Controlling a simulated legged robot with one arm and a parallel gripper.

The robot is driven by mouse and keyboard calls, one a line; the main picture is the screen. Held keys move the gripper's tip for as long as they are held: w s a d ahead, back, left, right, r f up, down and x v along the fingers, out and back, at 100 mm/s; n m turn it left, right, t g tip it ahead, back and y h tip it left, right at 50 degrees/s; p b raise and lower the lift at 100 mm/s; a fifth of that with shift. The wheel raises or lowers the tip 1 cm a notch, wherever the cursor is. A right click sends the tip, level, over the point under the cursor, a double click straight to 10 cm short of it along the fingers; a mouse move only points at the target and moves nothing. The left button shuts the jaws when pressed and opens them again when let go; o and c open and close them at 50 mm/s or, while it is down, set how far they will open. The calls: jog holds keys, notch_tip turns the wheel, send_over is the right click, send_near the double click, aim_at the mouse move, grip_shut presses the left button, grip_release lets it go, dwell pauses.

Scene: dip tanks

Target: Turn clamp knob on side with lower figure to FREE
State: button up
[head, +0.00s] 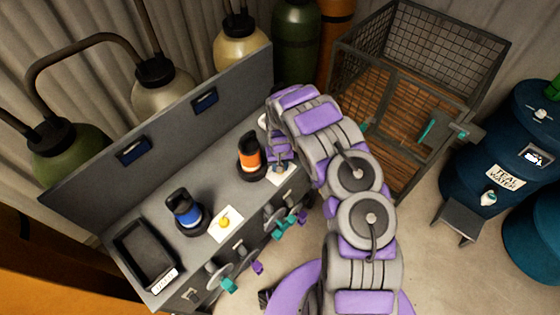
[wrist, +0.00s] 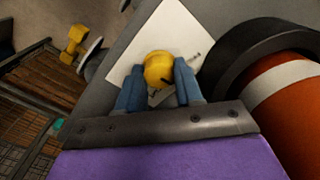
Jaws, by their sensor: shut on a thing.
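My gripper (wrist: 160,88) has its blue fingers shut on a round yellow clamp knob (wrist: 158,68), which stands on a white plate (wrist: 124,58). This knob is beside the orange canister (head: 250,157), which also shows in the wrist view (wrist: 292,112). In the head view my arm hides this knob. A second yellow knob (head: 224,222) sits on its own white plate (head: 217,233) beside the blue canister (head: 186,207). Two dark blue displays (head: 133,151) and (head: 205,99) are on the back panel; their figures are too small to read. The knob's plate markings are not readable.
A black tray (head: 130,243) lies at the bench's left end. Teal and purple valve handles (head: 284,228) stick out of the bench front. A wire cage (head: 395,60) and a dark blue drum (head: 505,150) stand to the right. Open floor lies before the cage.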

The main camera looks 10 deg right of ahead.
jog(key=n+p, duration=0.3)
jog(key=shift+s+r+n, duration=0.1)
jog(key=shift+s+n, duration=0.1)
jog(key=shift+n, duration=0.1)
jog(key=n+p, duration=0.3)
jog(key=shift+w+n+p, duration=0.1)
jog(key=shift+n+p, duration=0.3)
jog(key=o, duration=1)
jog(key=shift+o, duration=0.2)
notch_tip(320, 180, up, 17)
jog(key=shift+w+r, duration=0.1)
dwell(0.6)
